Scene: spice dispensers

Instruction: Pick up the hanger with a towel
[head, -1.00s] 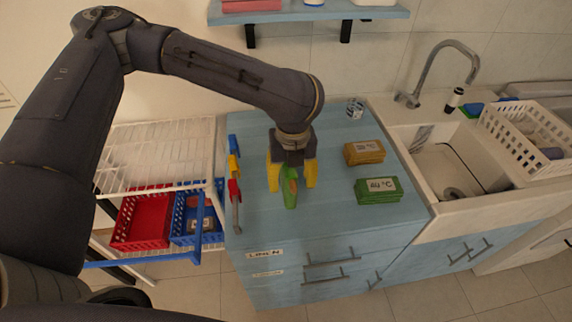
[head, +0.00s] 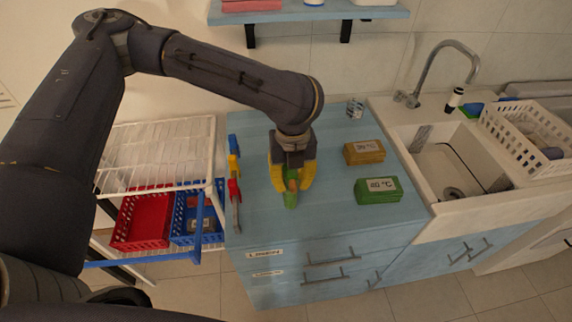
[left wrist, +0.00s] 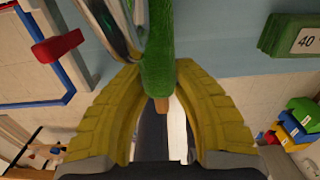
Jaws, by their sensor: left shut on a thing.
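My left gripper (head: 291,186), with yellow fingers, is shut on a long green object (head: 290,200) over the blue cabinet top. In the left wrist view the green object (left wrist: 157,70) sits between both fingertips and has a brown end. A shiny metal loop (left wrist: 122,25) shows beside it; I cannot tell whether they are joined. I cannot make out a hanger with a towel in either view. My right gripper is not in view.
The blue cabinet top (head: 330,215) also holds green (head: 378,190) and orange (head: 364,152) labelled blocks to the right. Coloured pieces (head: 234,165) line its left edge. A white rack (head: 160,130) stands left, a sink (head: 450,170) right.

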